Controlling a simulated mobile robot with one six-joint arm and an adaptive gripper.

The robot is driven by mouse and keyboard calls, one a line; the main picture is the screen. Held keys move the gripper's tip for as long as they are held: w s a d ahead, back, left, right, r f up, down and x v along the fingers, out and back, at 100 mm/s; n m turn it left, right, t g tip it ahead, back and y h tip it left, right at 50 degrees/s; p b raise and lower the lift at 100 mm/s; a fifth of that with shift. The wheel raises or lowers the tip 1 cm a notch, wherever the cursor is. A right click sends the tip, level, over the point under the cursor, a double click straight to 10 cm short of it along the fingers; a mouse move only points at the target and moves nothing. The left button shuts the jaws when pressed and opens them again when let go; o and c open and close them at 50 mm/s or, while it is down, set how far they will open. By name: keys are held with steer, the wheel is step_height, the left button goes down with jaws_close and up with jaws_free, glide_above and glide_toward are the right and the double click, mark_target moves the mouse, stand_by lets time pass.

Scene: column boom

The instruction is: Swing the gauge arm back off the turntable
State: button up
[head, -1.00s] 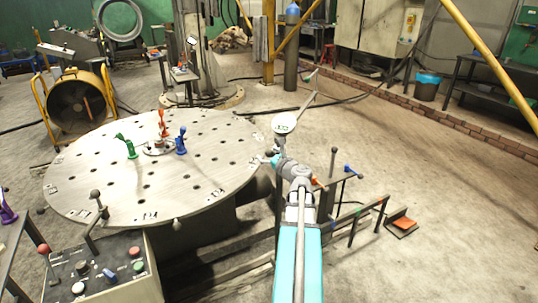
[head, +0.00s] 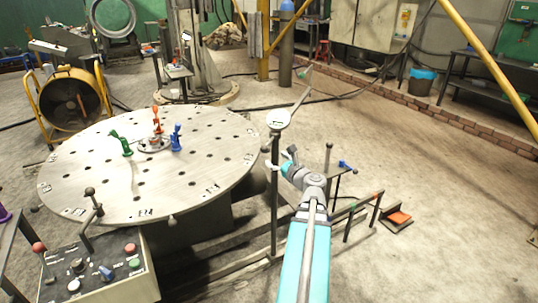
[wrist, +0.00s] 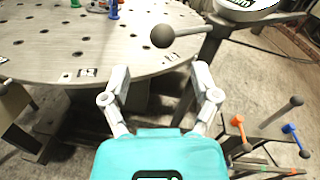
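The gauge arm stands on a dark upright post (head: 275,205) beside the turntable's right edge. Its round white dial (head: 278,118) sits on top, and a bar runs from it up and right, away from the turntable (head: 90,170). The dial also shows in the wrist view (wrist: 250,8), cut by the top edge. A lever with a dark ball knob (wrist: 163,36) juts left from the post. My gripper (wrist: 162,88) is open and empty, its fingers apart below the knob and not touching it. In the head view my gripper (head: 291,160) is just right of the post.
Several coloured clamps, including a blue one (head: 176,138), stand on the turntable. A control box (head: 98,270) is at the front left. A low rack with coloured levers (head: 345,165) stands right of my arm.

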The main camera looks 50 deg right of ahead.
steer(key=shift+v, duration=1.9)
steer(key=shift+w+a, duration=0.1)
steer(key=w+a+f+n+g+y, duration=0.2)
steer(key=w+a+f+n+y, duration=0.1)
steer(key=w+a+n, duration=0.4)
steer(key=w+a+f+n+g+y, duration=0.2)
steer(key=w+a+f+n+y, duration=0.15)
steer(key=a, duration=0.55)
steer(key=w+a+f+n+g+y, duration=0.2)
steer(key=w+a+f+n+y, duration=0.15)
steer(key=a+n, duration=0.35)
steer(key=s+a+f+n+g+h, duration=0.15)
steer(key=a+f+n+g, duration=0.35)
steer(key=a+n, duration=0.7)
steer(key=s+a+f+n+g+h, duration=0.1)
steer(key=a+f+n+g+h, duration=0.2)
steer(key=a+n+g, duration=0.8)
steer(key=a+r+m+t+p, duration=0.1)
steer(key=a+r+t+p, duration=0.1)
steer(key=r+p, duration=0.6)
steer(key=a+r+m+t+p, duration=0.2)
steer(key=r+p, duration=0.7)
steer(key=p, duration=0.1)
steer(key=shift+r+t, duration=0.25)
steer(key=shift+t, duration=0.15)
